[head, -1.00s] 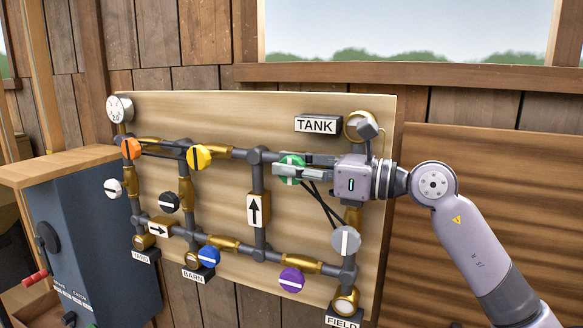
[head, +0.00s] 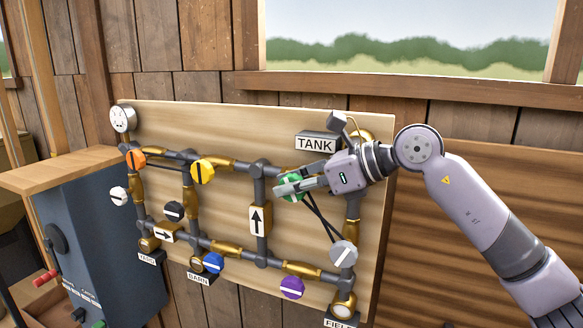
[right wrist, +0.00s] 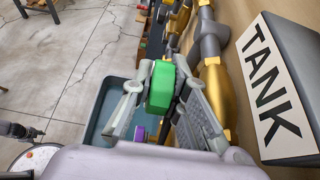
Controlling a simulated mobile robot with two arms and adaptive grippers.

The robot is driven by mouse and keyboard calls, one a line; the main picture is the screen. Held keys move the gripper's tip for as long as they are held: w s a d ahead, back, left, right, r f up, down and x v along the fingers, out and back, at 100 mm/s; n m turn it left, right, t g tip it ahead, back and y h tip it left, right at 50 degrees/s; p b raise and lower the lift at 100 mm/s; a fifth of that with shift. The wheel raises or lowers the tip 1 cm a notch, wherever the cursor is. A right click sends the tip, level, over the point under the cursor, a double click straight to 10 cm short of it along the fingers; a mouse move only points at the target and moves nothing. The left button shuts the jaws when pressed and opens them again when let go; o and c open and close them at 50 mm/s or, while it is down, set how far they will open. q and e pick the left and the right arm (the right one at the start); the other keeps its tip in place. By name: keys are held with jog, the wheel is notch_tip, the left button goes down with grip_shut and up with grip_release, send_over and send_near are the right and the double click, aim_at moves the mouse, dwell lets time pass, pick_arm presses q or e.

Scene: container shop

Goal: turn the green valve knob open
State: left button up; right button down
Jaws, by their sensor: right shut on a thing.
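The green valve knob (head: 291,186) sits on the upper pipe run of the board, below and left of the TANK sign (head: 316,144). My right gripper (head: 290,188) comes from the right, tilted down to the left, and is shut on the knob. In the right wrist view the green knob (right wrist: 160,88) stands between the two fingers. The fingers cover part of the knob in the head view, and its white stripe is mostly hidden. My left gripper is not in view.
Other knobs are close by: yellow (head: 203,171), orange (head: 135,159), grey (head: 343,254), purple (head: 291,287) and blue (head: 213,263). A gauge (head: 123,118) is at the board's upper left. A dark blue cabinet (head: 95,240) stands at the left.

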jog(key=g+h+p, duration=0.1)
jog(key=h+p, duration=0.2)
jog(key=g+h+p, duration=0.1)
jog(key=h+p, duration=0.1)
jog(key=p, duration=0.1)
jog(key=g+h+p, duration=0.1)
jog(key=h+p, duration=0.2)
jog(key=p, duration=0.1)
jog(key=shift+a+r+g+h, duration=0.2)
jog(key=shift+r+g+h, duration=0.1)
jog(key=shift+w+f+h+p, duration=0.1)
jog(key=shift+f+h+p, duration=0.05)
jog(key=shift+h+p, duration=0.4)
jog(key=shift+f+g+h, duration=0.2)
jog(key=shift+g+h, duration=0.4)
jog(key=shift+h, duration=0.45)
jog(key=shift+d, duration=0.1)
jog(key=c, duration=1.6)
grip_release()
jog(key=shift+f, duration=0.15)
jog(key=shift+o, duration=0.2)
